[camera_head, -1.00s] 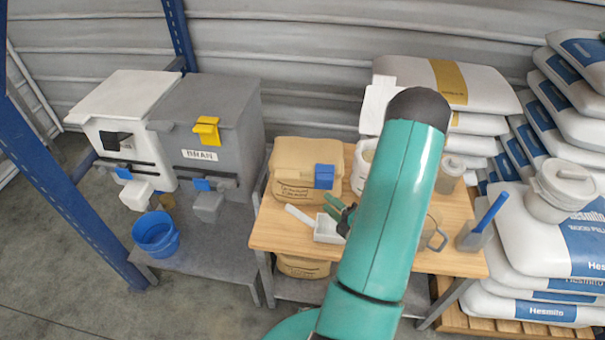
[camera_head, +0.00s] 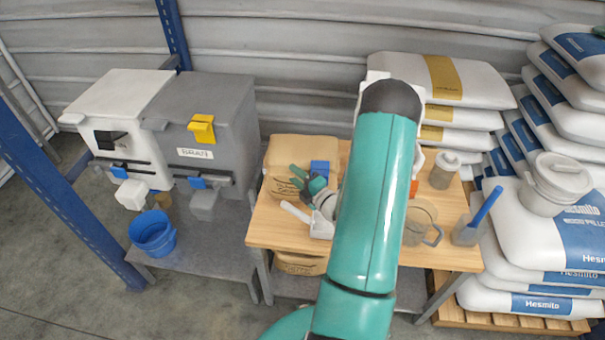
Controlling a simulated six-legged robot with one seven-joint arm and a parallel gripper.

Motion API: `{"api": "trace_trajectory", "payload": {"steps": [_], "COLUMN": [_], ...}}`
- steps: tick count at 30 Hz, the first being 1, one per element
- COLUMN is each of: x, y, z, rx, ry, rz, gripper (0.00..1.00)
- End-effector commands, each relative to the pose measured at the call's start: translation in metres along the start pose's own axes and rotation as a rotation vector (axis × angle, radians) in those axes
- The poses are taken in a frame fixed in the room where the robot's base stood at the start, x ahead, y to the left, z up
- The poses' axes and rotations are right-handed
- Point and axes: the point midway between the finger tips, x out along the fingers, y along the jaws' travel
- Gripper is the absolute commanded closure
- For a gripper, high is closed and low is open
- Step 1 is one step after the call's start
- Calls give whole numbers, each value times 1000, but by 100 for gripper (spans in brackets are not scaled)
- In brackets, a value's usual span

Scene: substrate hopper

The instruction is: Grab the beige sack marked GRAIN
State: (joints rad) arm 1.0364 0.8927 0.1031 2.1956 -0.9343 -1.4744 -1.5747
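A plump beige sack (camera_head: 300,148) stands at the left back of the wooden table, with dark lettering low on its front, too small and partly covered to read surely. A blue clip (camera_head: 320,166) shows at its right side. A second beige sack (camera_head: 300,264) with dark print lies on the shelf below the tabletop, mostly hidden. My gripper (camera_head: 298,182), with green fingers, is in front of the upper sack's right half, fingers apart and pointing left towards it. Nothing shows between the fingers. I cannot tell whether they touch the sack.
A white scoop (camera_head: 318,225) lies just below my gripper on the wooden table (camera_head: 275,232). A clear jug (camera_head: 420,222) and a lidded jar (camera_head: 444,170) stand right of my arm. The BRAN hopper (camera_head: 215,120) and blue bucket (camera_head: 153,233) are left. White sacks (camera_head: 560,225) are piled right.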

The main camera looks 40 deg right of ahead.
Motion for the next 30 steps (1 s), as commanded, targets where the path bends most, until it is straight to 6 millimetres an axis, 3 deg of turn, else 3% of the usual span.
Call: {"api": "trace_trajectory", "payload": {"steps": [7, 13, 30], "x": [3, 3, 2], "y": [0, 0, 0], "z": [0, 0, 0], "rx": [1, 1, 0], "ry": [-1, 0, 0], "rz": [-1, -1, -1], "gripper": [62, 99, 100]}}
